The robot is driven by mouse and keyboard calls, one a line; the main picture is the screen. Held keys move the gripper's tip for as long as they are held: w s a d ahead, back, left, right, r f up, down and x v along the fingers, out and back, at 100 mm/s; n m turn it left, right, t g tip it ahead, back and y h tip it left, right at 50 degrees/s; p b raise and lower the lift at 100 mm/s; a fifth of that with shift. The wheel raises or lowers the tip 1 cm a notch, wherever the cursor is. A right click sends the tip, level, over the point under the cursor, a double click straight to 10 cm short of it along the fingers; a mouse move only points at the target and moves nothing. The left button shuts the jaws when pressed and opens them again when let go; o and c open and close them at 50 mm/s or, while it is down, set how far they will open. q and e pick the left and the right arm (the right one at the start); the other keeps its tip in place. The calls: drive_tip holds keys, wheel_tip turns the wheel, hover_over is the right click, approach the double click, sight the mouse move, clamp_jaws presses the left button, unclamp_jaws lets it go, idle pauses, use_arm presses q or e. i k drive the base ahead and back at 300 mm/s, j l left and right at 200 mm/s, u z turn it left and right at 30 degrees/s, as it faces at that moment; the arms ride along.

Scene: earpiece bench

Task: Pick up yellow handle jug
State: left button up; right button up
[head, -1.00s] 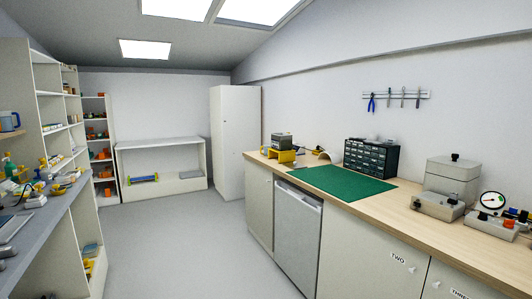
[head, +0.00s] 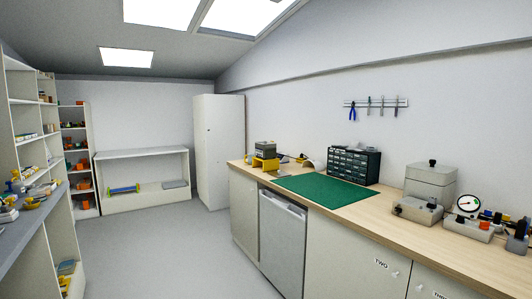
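No jug with a yellow handle can be made out in the head view now. Small yellow items (head: 33,202) lie on the grey counter (head: 45,222) at the left edge, too small to tell apart. A yellow stand (head: 265,163) with a grey device on it is at the far end of the wooden workbench (head: 430,221). Neither of my grippers is in view.
A green mat (head: 325,189) and a dark drawer cabinet (head: 355,165) are on the workbench. Grey boxes (head: 430,180) and a round gauge (head: 467,204) stand at right. A tall white cupboard (head: 220,150) is at the back. The grey floor (head: 165,255) between is clear.

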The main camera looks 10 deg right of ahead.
sight(249, 155)
drive_tip(key=i+j+u, duration=0.15)
drive_tip(key=i+u, duration=0.2)
drive_tip(key=i, duration=0.6)
drive_tip(key=i+l+u, duration=0.1)
drive_tip(key=i+u, duration=0.25)
drive_tip(key=i, duration=0.6)
drive_tip(key=i+z, duration=0.1)
drive_tip(key=i, duration=0.9)
drive_tip(key=i+j+z, duration=0.15)
drive_tip(key=i, duration=0.35)
drive_tip(key=i+z, duration=0.1)
drive_tip(key=i, duration=0.4)
drive_tip(key=i+j+z, duration=0.1)
drive_tip(key=i, duration=0.4)
drive_tip(key=i+j, duration=0.25)
drive_tip(key=i, duration=0.25)
drive_tip(key=z, duration=0.05)
